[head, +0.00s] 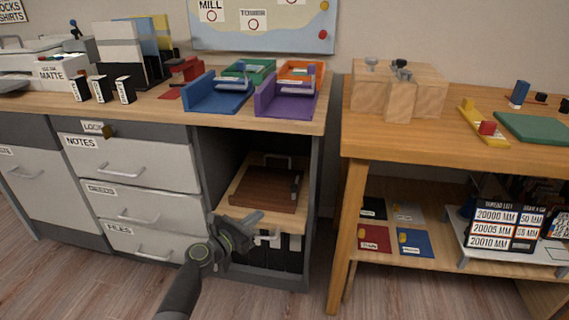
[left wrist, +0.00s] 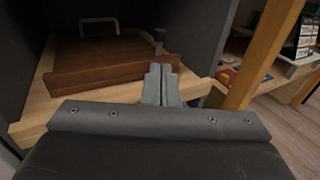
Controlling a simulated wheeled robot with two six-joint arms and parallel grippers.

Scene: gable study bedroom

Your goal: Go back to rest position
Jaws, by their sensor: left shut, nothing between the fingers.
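My left gripper (head: 250,222) is in front of the open shelf compartment under the desk. Its fingers are shut and empty. In the left wrist view its closed fingertips (left wrist: 160,72) point toward a brown wooden case (left wrist: 95,60) on a pale wooden shelf (left wrist: 45,100). In the head view the brown case (head: 265,188) lies inside the compartment, beyond the gripper. I cannot tell whether the fingertips touch the shelf edge. My right gripper is not in view.
Left of the compartment are drawers labelled NOTES (head: 130,160) and others. Trays, including a purple tray (head: 287,107), stand on the desk (head: 165,110). A wooden workbench (head: 455,140) stands to the right, its leg (head: 345,240) near the compartment. Floor is clear in front.

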